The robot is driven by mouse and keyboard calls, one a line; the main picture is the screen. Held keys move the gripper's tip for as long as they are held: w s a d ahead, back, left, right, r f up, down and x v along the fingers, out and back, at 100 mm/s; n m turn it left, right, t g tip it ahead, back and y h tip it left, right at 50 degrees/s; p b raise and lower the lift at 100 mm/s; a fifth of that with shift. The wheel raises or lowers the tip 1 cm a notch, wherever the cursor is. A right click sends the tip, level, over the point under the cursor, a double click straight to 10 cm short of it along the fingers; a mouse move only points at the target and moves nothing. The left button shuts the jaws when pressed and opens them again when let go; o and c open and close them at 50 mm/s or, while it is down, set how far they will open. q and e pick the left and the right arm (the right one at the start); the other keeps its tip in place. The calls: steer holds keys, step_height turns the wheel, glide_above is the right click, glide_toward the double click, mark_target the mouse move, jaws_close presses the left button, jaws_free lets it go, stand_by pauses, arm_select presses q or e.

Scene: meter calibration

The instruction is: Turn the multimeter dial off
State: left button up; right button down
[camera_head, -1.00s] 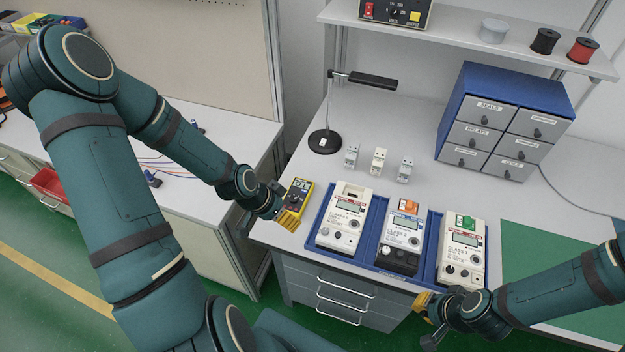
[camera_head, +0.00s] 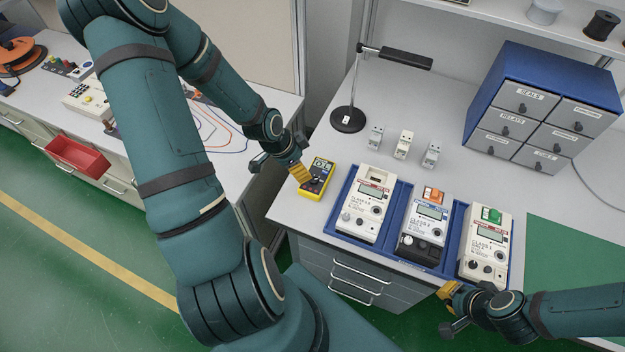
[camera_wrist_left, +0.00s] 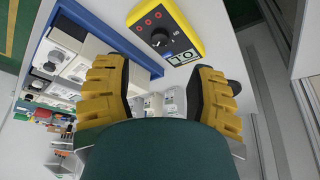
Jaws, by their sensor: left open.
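The yellow multimeter (camera_head: 313,192) lies face up near the workbench's left front corner. Its lit display sits towards the back. In the left wrist view the multimeter (camera_wrist_left: 190,14) shows its black dial (camera_wrist_left: 160,38), red sockets and display (camera_wrist_left: 182,58). My left gripper (camera_head: 302,173) is above the multimeter's left side. Its yellow fingers are spread apart and empty in the left wrist view (camera_wrist_left: 163,90), with the dial beyond the gap between them. I cannot tell whether they touch the multimeter. My right gripper (camera_head: 450,292) is beyond the bench's front edge, its jaw opening unclear.
A blue tray (camera_head: 335,215) with three meters stands right of the multimeter. A black lamp (camera_head: 347,120) and several small modules (camera_head: 403,145) stand behind. A blue drawer cabinet (camera_head: 500,75) stands at the back right. A green mat (camera_head: 570,260) lies at the right.

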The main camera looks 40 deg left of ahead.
mark_target(313, 180)
arm_select(q)
steer(key=b+x, duration=0.1)
steer(key=x, duration=0.8)
jaws_close()
steer(key=shift+s, duration=0.1)
